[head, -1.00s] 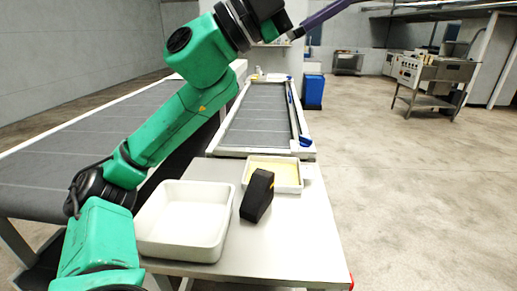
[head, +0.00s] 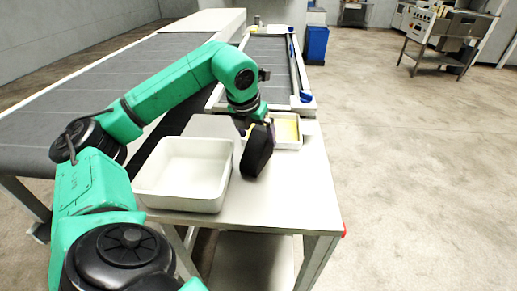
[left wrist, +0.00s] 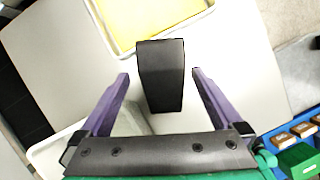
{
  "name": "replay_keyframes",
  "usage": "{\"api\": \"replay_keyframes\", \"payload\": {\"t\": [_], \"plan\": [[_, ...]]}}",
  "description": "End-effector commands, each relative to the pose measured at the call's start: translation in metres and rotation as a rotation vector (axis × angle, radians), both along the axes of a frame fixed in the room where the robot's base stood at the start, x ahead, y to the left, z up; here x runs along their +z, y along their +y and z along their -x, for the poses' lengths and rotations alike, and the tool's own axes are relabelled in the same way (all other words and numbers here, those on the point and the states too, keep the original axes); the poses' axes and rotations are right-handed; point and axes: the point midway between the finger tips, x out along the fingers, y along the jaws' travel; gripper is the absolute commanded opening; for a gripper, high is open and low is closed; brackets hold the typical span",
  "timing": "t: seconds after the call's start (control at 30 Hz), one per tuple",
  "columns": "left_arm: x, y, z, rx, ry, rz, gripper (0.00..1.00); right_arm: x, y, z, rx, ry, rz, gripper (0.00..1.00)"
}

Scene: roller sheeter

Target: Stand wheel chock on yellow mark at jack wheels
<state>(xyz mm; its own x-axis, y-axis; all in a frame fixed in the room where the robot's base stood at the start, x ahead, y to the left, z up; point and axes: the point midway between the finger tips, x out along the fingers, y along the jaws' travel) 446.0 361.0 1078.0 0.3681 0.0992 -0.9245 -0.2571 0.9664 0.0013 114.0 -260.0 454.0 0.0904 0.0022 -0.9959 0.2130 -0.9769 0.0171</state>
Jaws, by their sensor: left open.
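The wheel chock, a black wedge-like block (head: 257,152), stands on the light table, right of a white bin. In the left wrist view the chock (left wrist: 161,80) lies between the two purple fingers of my left gripper (left wrist: 160,76). The fingers are open, with a visible gap on both sides of the chock. In the head view my left gripper (head: 258,128) is at the chock's upper end, partly hidden by it and by the wrist. My right gripper is not in view. No yellow floor mark or jack wheels can be made out.
The empty white bin (head: 184,174) stands left of the chock. A shallow white tray with a yellow inside (head: 288,131) lies just behind it. A grey conveyor (head: 100,80) runs along the left. A blue bin (head: 316,44) stands behind.

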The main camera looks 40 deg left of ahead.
Motion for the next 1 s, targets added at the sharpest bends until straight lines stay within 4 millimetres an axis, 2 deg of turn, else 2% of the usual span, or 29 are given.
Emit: {"api": "replay_keyframes", "payload": {"t": [0.2,0.3,0.53,0.67,0.7,0.8,1.0], "plan": [[-0.031,0.000,-0.010,-0.001,0.005,0.000,1.00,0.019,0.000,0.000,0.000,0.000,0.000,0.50],[-0.047,0.001,-0.016,-0.001,0.002,0.003,1.00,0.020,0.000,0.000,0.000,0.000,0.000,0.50],[-0.052,0.002,-0.018,0.000,0.000,0.001,1.00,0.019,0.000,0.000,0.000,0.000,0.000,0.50],[-0.052,0.002,-0.018,-0.001,0.000,0.002,0.50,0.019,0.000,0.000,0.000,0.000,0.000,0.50],[-0.052,0.002,-0.018,-0.001,-0.001,0.002,0.35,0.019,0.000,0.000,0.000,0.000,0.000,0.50],[-0.052,0.002,-0.018,-0.001,-0.001,0.002,0.00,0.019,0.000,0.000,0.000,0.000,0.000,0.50],[-0.051,0.002,-0.018,0.000,-0.004,0.002,0.00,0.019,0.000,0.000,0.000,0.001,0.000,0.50]]}}
